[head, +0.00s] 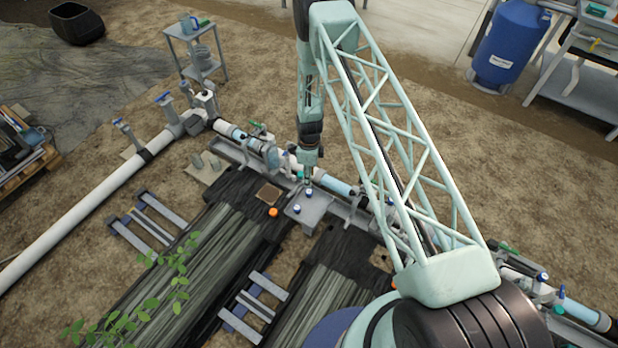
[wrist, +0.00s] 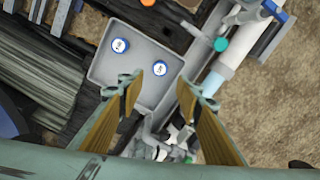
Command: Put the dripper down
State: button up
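Two small round drippers with blue rims and white tops are on a grey tray (wrist: 140,95): one dripper (wrist: 161,68) is at its right part, the other dripper (wrist: 120,45) at its upper left. The tray (head: 318,212) also shows in the head view, with the drippers (head: 296,209) as small blue-white dots. My gripper (wrist: 160,84) is open, its two fingers spread apart with nothing held between them. The right dripper shows just beyond the gap between the fingertips. In the head view my gripper (head: 309,182) is above the tray's back edge; exact height is unclear.
An orange cap (head: 273,212) lies left of the tray. Dark ribbed beds (head: 215,250) lie in front. A small metal stand (head: 199,65) is farther back.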

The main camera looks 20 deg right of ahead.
jog(key=shift+r, duration=0.1)
jog(key=w+r+n, duration=0.3)
jog(key=r, duration=1.4)
jog(key=s+r+n+t, duration=0.1)
jog(key=s+r+n, duration=0.2)
jog(key=r, duration=1.1)
jog(key=s+r+n, duration=0.2)
jog(key=s+r, duration=0.1)
jog(key=r, duration=1.1)
jog(key=s+r+n+t, duration=0.1)
jog(key=s+r+n, duration=0.25)
jog(key=r, duration=1.05)
jog(key=s+r+n, duration=0.5)
jog(key=s+r, duration=1.4)
jog(key=s+r+n+t, duration=0.1)
jog(key=s+r+n, duration=0.1)
jog(key=s, duration=1.1)
jog(key=s+r+n, duration=0.2)
jog(key=s+n, duration=0.2)
jog(key=s, duration=1)
jog(key=shift+r+t, duration=0.3)
jog(key=shift+t, duration=0.1)
